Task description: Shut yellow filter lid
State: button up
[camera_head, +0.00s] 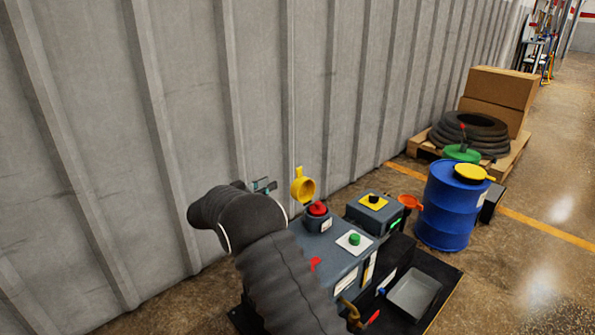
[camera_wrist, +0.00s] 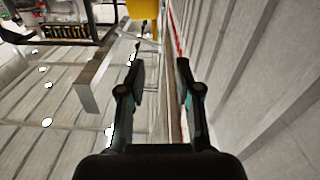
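A yellow ring-shaped lid (camera_head: 303,187) stands upright, raised above the grey-blue machine (camera_head: 335,250). A red knob-like part (camera_head: 317,208) sits just below it on a grey block. My gripper (camera_head: 264,186) is to the left of the lid in the head view, apart from it in the picture. In the wrist view my gripper (camera_wrist: 160,65) has its two fingers spread, with nothing between them. A yellow part (camera_wrist: 144,9) shows at the top edge of that view; I cannot tell whether it is the lid. My dark arm hides the machine's left side.
A grey ribbed wall (camera_head: 330,80) runs close behind the machine. A green button (camera_head: 354,239) and a yellow-plated box (camera_head: 373,201) are on the right. A blue barrel (camera_head: 446,212) with a yellow top stands further right. The floor at far right is clear.

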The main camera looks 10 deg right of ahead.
aim_at(298, 180)
jog(key=x, duration=1.3)
jog(key=shift+w+d+p, duration=0.15)
jog(key=shift+d+p, duration=0.15)
jog(key=shift+p, duration=0.1)
grip_shut()
